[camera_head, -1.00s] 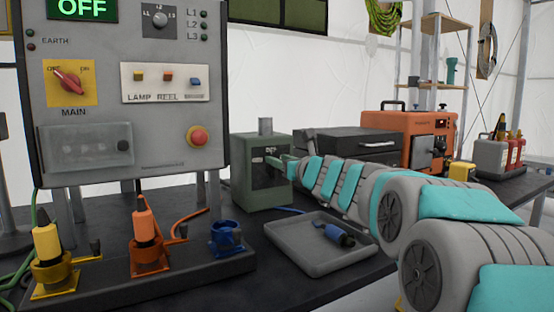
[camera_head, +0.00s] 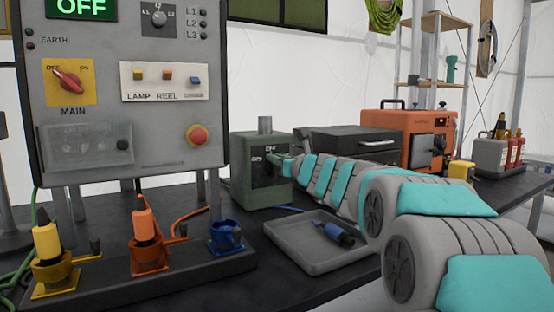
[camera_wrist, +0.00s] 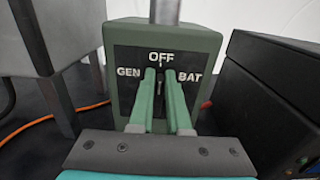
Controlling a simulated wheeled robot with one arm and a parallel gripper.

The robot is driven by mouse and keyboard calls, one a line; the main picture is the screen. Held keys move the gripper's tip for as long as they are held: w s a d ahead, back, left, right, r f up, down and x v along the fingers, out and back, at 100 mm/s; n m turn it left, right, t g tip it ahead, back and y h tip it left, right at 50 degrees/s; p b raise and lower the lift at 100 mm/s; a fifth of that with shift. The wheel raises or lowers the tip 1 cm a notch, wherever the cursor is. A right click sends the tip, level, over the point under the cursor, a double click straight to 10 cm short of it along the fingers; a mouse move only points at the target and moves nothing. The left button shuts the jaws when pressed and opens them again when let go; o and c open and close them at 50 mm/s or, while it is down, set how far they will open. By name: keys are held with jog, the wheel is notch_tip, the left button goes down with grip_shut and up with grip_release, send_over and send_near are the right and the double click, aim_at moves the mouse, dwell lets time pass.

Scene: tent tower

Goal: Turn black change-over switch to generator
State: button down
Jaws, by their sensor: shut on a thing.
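The green change-over box (camera_head: 262,200) stands on the black table right of the grey panel. In the wrist view, its black face (camera_wrist: 128,54) reads OFF at the top, GEN at left and BAT at right. My gripper (camera_wrist: 160,77) is at the middle of that face, below OFF, with its green fingers shut on the black switch (camera_wrist: 160,92). The fingers hide most of the switch; a small pale mark lies under OFF, and I see no clear turn towards GEN. In the head view, my gripper (camera_head: 285,165) reaches the box from the right.
The grey panel (camera_head: 95,110) stands close left of the box. A black case (camera_head: 350,145) and an orange generator (camera_head: 400,135) stand right. A grey tray (camera_head: 290,250) with a blue connector (camera_head: 338,235) lies in front, under my arm.

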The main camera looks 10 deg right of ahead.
jog(key=shift+a+n, duration=0.15)
jog(key=shift+n, duration=0.15)
dwell(0.4)
jog(key=n+b, duration=0.2)
jog(key=n, duration=0.1)
jog(key=a+f+n+b, duration=0.1)
jog(key=n+b, duration=0.1)
jog(key=n, duration=0.2)
jog(key=a+n+b, duration=0.1)
jog(key=n+b, duration=0.1)
jog(key=n, duration=0.2)
jog(key=shift+s+f, duration=0.2)
jog(key=shift+s, duration=0.2)
jog(key=shift+n, duration=0.3)
jog(key=c, duration=0.9)
grip_release()
jog(key=shift+v, duration=3.85)
